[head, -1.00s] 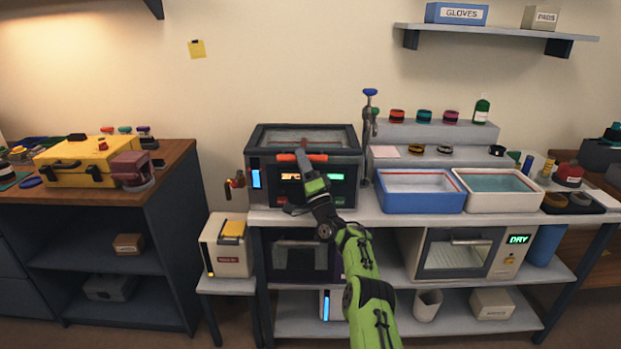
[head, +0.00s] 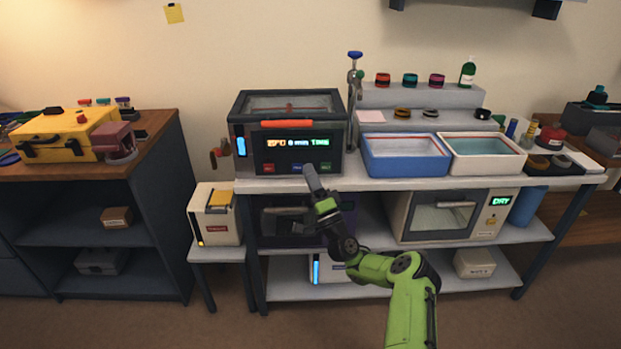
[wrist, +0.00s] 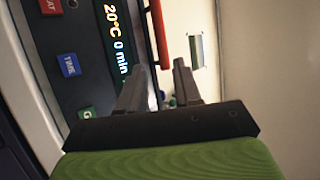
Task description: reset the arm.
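My gripper (head: 309,172) is at the end of my green arm, in front of the lower front edge of the ultrasonic-style bath machine (head: 247,133). In the wrist view my gripper (wrist: 160,68) shows two grey fingers apart, with nothing between them. The machine's lit display (head: 297,142) is unobstructed in the head view; in the wrist view the display (wrist: 115,35) reads 20°C 0 min. The machine's red-orange handle (head: 286,123) is above the display, apart from the fingers.
A blue tray (head: 405,171) and a white tray (head: 487,168) of liquid stand on the bench to the right. A drying oven (head: 408,217) is on the shelf below. A small cream box unit (head: 217,228) stands at left. Floor in front is clear.

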